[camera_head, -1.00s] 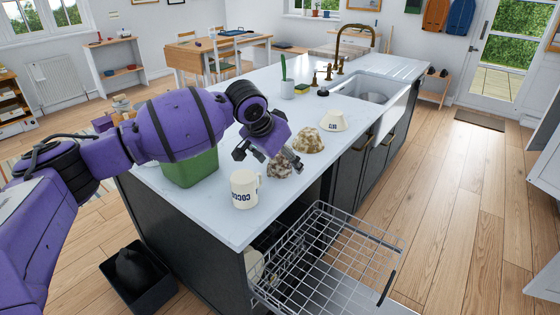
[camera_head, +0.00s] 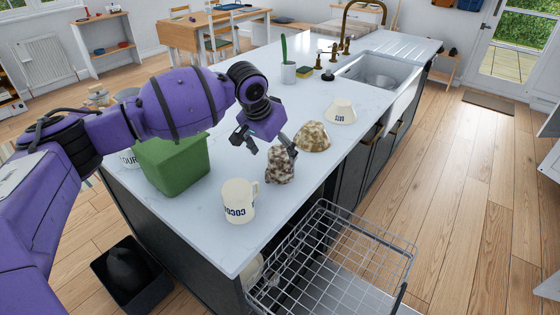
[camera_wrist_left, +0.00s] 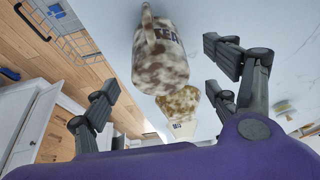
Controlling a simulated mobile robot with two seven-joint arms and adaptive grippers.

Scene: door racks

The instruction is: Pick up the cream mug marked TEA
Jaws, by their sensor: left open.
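The TEA mug (camera_head: 281,166) is cream with heavy brown blotches. It stands on the white worktop, behind and right of a plain cream mug (camera_head: 238,201) with dark lettering that seems to read COCOA. In the left wrist view the blotched mug (camera_wrist_left: 160,62) shows the letters TEA and a handle. My left gripper (camera_head: 266,145) is open and empty, just above and behind the TEA mug in the head view. In the wrist view its fingers are spread to either side, with the mug ahead and no visible contact. My right gripper is not in view.
A blotched tan vessel (camera_head: 314,138) and a cream lettered vessel (camera_head: 341,111) stand farther back. A green bin (camera_head: 172,165) is left of the mugs. A wire rack (camera_head: 335,255) is pulled out below the worktop's front edge. The sink (camera_head: 377,73) is at the far end.

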